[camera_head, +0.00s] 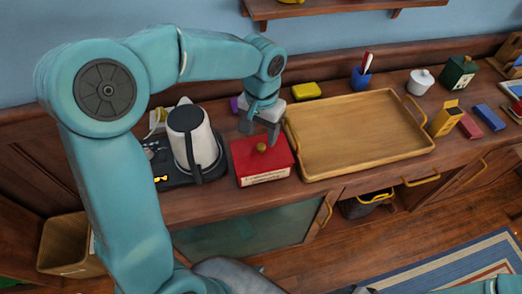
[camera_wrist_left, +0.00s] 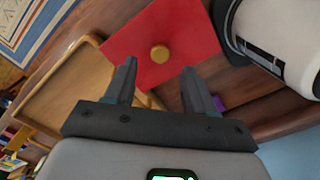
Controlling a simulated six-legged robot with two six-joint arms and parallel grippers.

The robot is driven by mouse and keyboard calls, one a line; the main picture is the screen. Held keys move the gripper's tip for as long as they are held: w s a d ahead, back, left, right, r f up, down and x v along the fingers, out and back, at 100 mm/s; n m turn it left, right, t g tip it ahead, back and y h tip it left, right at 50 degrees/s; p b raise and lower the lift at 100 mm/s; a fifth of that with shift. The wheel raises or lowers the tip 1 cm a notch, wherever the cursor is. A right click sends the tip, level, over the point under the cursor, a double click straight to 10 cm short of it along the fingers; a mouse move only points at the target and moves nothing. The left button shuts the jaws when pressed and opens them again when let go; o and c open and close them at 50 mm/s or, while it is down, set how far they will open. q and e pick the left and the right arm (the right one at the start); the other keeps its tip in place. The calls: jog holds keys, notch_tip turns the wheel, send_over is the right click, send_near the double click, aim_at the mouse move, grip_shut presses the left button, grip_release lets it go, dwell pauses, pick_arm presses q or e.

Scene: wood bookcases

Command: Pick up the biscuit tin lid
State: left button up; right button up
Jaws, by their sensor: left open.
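The biscuit tin is a red box with a white label on its front (camera_head: 265,178), on the wooden counter between the kettle and the tray. Its red lid (camera_head: 248,152) has a round gold knob (camera_head: 261,147) on top. In the left wrist view the lid (camera_wrist_left: 195,32) fills the upper middle, with the knob (camera_wrist_left: 159,53) beyond the fingertips and roughly between them. My left gripper (camera_head: 259,138) is above the back part of the lid, pointing down; in the wrist view its two fingers (camera_wrist_left: 158,68) are apart with nothing between them.
A white and dark kettle (camera_head: 201,137) stands close to the tin's left on a black base. A wooden tray (camera_head: 355,135) lies close to its right. A yellow box (camera_head: 306,90) and a blue pen cup (camera_head: 361,77) stand behind the tray.

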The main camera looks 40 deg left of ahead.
aim_at(261, 146)
pick_arm(q)
jog(key=f, duration=0.4)
jog(key=shift+s+d, duration=0.1)
jog(key=shift+s, duration=0.1)
jog(key=shift+w+f, duration=0.1)
jog(key=shift+f, duration=0.45)
grip_shut()
jog(key=shift+r, duration=0.15)
